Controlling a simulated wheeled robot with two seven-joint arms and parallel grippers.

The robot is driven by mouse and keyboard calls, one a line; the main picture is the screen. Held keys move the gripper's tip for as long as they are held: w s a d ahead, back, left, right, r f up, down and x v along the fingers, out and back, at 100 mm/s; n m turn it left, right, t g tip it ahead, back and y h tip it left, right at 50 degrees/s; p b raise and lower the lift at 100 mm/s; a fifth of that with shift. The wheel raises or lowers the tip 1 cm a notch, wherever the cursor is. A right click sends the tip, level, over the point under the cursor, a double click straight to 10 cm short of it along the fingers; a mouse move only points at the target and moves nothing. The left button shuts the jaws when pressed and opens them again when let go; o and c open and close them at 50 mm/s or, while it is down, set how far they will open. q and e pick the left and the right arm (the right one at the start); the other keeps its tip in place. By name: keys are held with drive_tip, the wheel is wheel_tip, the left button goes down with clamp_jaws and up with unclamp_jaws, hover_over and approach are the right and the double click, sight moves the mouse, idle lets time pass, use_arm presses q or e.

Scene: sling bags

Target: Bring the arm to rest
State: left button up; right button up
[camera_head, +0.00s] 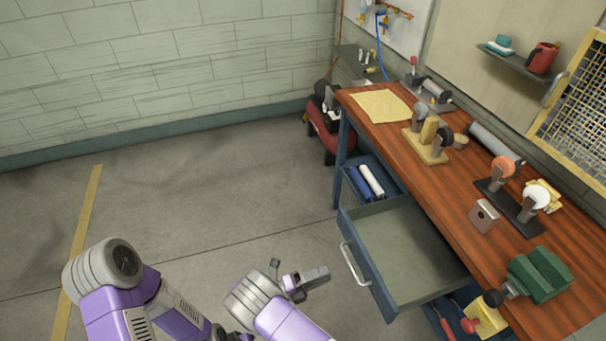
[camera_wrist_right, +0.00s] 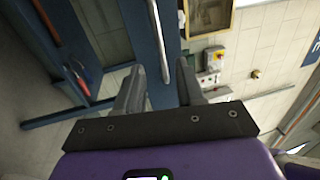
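My right gripper (camera_head: 302,272) is over the floor, left of the open drawer (camera_head: 402,248) and apart from it. In the right wrist view its two fingers (camera_wrist_right: 160,67) are spread with a gap and nothing between them. A blue panel with a light handle bar (camera_wrist_right: 160,45) shows beyond the fingertips. In the head view, a purple and grey arm of mine bends at the lower left; no left gripper can be made out.
The drawer juts out from the wooden workbench (camera_head: 395,137), its handle (camera_head: 353,264) close to my right gripper. A green vise (camera_head: 540,274) and several stands are on the bench. A red and black item (camera_head: 325,120) stands by its far end. The floor at left is clear.

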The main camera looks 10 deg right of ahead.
drive_tip(key=s+d+f+m+g+y, duration=0.6)
drive_tip(key=s+f+m+g+y, duration=0.25)
drive_tip(key=s+f, duration=0.25)
drive_tip(key=s+a+f+m+y, duration=0.4)
drive_tip(key=s+a+m+y, duration=0.5)
drive_tip(key=m+y, duration=0.65)
drive_tip(key=w+r+m+t, duration=0.4)
drive_tip(key=w+m+t, duration=0.1)
drive_tip(key=m, duration=1.1)
drive_tip(key=shift+m+t, duration=0.3)
drive_tip(key=shift+t, duration=0.15)
